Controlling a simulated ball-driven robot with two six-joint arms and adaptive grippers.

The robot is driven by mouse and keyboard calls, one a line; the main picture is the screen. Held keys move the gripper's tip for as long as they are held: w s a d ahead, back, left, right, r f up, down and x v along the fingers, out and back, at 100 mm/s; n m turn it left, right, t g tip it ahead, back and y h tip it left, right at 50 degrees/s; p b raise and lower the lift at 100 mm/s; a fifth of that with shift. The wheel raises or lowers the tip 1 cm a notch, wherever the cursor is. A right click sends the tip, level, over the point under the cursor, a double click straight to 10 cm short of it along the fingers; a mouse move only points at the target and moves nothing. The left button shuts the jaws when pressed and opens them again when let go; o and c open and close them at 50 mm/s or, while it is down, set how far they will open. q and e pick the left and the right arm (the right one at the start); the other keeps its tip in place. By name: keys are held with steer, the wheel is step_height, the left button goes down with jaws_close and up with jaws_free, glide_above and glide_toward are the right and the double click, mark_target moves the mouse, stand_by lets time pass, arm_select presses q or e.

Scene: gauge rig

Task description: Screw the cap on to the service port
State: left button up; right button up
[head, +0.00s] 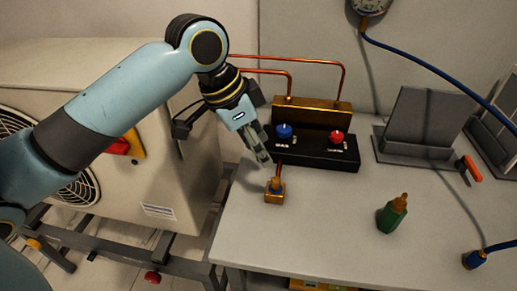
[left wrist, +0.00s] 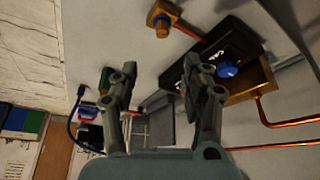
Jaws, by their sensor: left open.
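The service port (head: 275,197) is a small brass block on the bench with a copper pipe behind it. A brass stub with a blue band stands on top; I cannot tell whether that is a cap. The same brass fitting shows at the top of the left wrist view (left wrist: 160,20). No separate loose cap can be made out. My left gripper (head: 262,150) hangs above and behind the port, left of the black valve block. Its two fingers (left wrist: 157,82) are apart in the left wrist view, with nothing between them. My right gripper is in neither view.
A black valve block (head: 315,161) with blue (head: 285,131) and red (head: 337,136) knobs stands behind the port. A green bottle (head: 390,218) stands right, a blue hose end (head: 475,260) farther right. A beige fan unit (head: 125,80) is left. The bench front is clear.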

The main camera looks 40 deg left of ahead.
mark_target(274, 180)
arm_select(q)
steer(key=x, duration=0.6)
steer(key=b+x, duration=0.1)
steer(key=x, duration=0.3)
steer(key=shift+s+a+f, duration=0.2)
steer(key=shift+a+f, duration=0.05)
steer(key=shift+a, duration=0.05)
steer(key=shift+w+d+f, duration=0.1)
steer(key=shift+w+f, duration=0.1)
steer(key=shift+f, duration=0.45)
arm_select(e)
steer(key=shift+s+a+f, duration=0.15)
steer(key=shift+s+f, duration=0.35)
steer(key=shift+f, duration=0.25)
